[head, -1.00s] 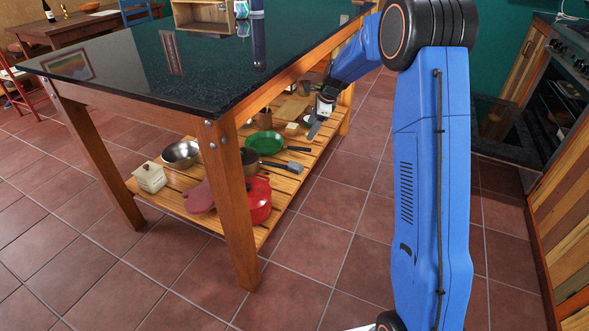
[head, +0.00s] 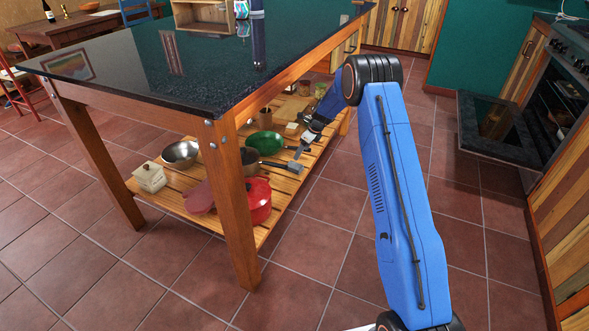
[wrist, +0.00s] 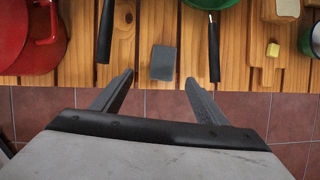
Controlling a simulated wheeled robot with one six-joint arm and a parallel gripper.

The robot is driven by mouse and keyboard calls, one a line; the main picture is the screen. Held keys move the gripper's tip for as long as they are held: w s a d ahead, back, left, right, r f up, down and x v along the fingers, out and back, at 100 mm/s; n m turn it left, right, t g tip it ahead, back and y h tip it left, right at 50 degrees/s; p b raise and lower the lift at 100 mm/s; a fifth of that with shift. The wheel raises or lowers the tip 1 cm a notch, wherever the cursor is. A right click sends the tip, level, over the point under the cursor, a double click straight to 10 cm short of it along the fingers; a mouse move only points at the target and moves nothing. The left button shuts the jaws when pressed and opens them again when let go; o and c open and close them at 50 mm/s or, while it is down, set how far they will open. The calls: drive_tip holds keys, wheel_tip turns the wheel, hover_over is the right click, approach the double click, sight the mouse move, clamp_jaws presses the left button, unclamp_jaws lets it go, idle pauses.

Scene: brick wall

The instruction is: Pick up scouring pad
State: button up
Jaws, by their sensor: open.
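The scouring pad is a small grey rectangular block (wrist: 163,62) lying flat on the slatted wooden lower shelf (wrist: 140,50) in the wrist view. It lies between two dark pan handles, near the shelf's front edge. In the head view the pad (head: 295,167) shows as a small grey block near the shelf edge. My gripper (wrist: 160,79) is open and empty. Its two fingers point toward the shelf, and the pad appears just beyond and between the fingertips, apart from them.
A red pot (wrist: 28,40) is at the left and a green pan (head: 265,143) lies behind. A cutting board (wrist: 268,40) with small items is at the right. The dark tabletop (head: 190,75) overhangs the shelf, with a wooden leg (head: 232,210) in front. Tiled floor is clear.

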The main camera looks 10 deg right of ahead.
hover_over(295, 165)
drive_tip(key=s+d, duration=0.1)
drive_tip(key=s, duration=0.1)
drive_tip(key=f, duration=0.6)
drive_tip(key=shift+s+f, duration=0.2)
drive_tip(key=shift+d+x, duration=0.2)
drive_tip(key=shift+x, duration=1.15)
drive_tip(key=shift+d+x, duration=0.2)
drive_tip(key=shift+x, duration=1.1)
drive_tip(key=shift+w, duration=0.15)
drive_tip(key=c, duration=1.1)
